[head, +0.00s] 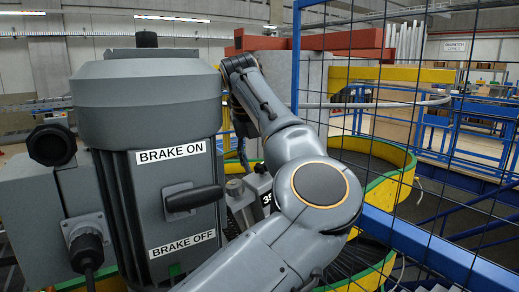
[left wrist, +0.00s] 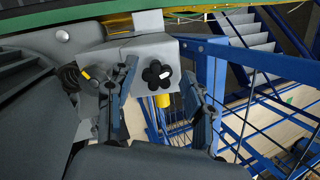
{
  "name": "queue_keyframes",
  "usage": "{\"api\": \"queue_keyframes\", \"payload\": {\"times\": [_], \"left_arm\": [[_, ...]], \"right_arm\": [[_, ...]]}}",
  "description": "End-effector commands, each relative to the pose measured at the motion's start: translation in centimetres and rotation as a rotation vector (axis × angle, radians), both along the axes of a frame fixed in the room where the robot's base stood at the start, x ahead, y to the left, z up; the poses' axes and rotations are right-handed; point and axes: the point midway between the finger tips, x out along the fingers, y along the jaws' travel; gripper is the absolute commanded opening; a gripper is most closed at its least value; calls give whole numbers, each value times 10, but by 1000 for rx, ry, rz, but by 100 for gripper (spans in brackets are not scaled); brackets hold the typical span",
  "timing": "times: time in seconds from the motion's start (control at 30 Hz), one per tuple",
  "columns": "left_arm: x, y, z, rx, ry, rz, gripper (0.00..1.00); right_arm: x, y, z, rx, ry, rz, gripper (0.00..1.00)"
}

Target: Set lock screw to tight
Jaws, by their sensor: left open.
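A black star-shaped knob (left wrist: 157,74) with a white mark on it, which looks like the lock screw, sits on the face of a grey box (left wrist: 128,50) in the left wrist view. My left gripper (left wrist: 162,86) is open, with one finger on each side of the knob in the picture. Nothing is held between the fingers. I cannot tell whether either finger touches the knob. In the head view my left arm reaches up and over beside the grey motor housing (head: 150,100), and its gripper is mostly hidden. The knob cannot be made out there. My right gripper is not in view.
The motor housing carries a brake lever (head: 195,198) between the BRAKE ON and BRAKE OFF labels. A blue-framed mesh fence (head: 400,120) stands to the right. Behind it are curved yellow-green conveyor walls (head: 400,190). A blue post (left wrist: 212,75) stands close to the gripper's right finger.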

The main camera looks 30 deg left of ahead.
Motion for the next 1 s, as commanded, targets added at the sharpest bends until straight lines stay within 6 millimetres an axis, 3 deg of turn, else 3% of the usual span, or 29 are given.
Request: {"api": "queue_keyframes", "payload": {"times": [0.3, 0.5, 1.0], "left_arm": [[0, 1, 58, 3, -3, -2, 52], [0, 1, 87, 1, -1, -2, 52], [0, 0, 97, -1, 1, 4, 52]], "right_arm": [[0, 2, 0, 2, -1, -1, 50], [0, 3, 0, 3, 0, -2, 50], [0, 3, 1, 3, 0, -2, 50]]}}
